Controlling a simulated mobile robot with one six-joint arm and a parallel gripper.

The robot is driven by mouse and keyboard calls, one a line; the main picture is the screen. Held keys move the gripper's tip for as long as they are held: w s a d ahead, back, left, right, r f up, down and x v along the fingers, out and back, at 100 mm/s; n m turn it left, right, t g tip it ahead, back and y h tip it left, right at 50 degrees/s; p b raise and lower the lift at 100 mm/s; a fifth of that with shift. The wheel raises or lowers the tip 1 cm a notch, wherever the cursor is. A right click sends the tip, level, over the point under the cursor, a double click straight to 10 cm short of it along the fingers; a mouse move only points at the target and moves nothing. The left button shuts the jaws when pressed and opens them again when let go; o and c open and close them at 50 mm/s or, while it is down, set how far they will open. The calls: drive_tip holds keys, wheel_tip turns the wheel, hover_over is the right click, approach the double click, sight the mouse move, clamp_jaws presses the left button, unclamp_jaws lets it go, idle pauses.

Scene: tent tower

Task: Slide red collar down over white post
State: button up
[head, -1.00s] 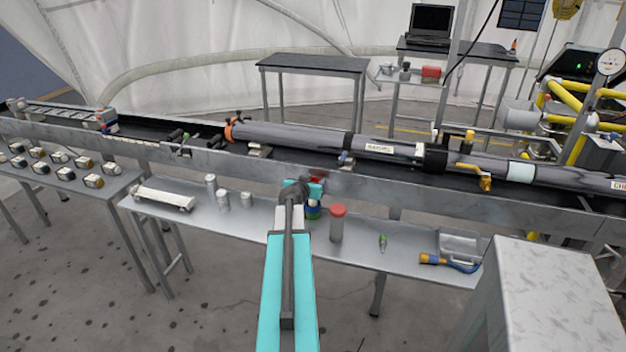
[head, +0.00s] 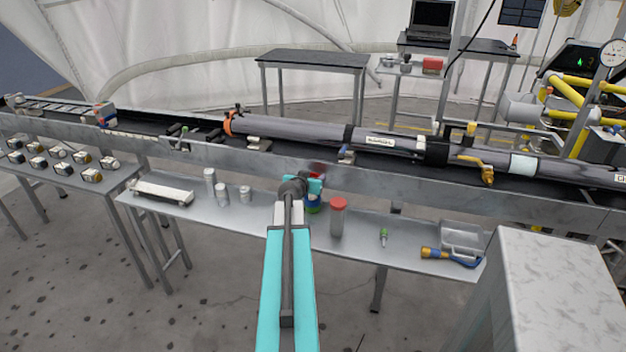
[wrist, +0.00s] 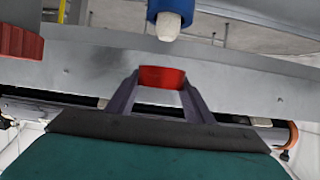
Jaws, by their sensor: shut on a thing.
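My gripper (wrist: 160,95) is shut on the red collar (wrist: 162,77), holding it between its two fingers. The white post (wrist: 169,25) shows its rounded tip out of a blue collar (wrist: 166,9) in the wrist view, where the scene looks upside down. The red collar is apart from the tip, not around it. In the head view the red collar (head: 316,168) shows just behind my gripper (head: 312,184), above the blue collar (head: 313,200) and a green one (head: 313,209). My gripper hides the post there.
A grey jar with a red lid (head: 338,204) stands close right of the post on the metal shelf (head: 262,220). White cylinders (head: 222,193) stand to the left. The long rail (head: 400,180) runs close behind. A small green-topped item (head: 384,237) lies farther right.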

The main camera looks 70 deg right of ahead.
drive_tip(key=shift+f+b, duration=2.95)
drive_tip(key=shift+b, duration=0.9)
drive_tip(key=shift+f+b, duration=0.4)
drive_tip(key=shift+b, duration=0.45)
drive_tip(key=o, duration=1.2)
drive_tip(key=shift+a, duration=0.15)
drive_tip(key=b+v, duration=0.4)
drive_tip(key=v, duration=0.6)
drive_tip(key=shift+a+r+b, duration=0.15)
drive_tip(key=shift+a+b, duration=0.05)
drive_tip(key=shift+b, duration=0.2)
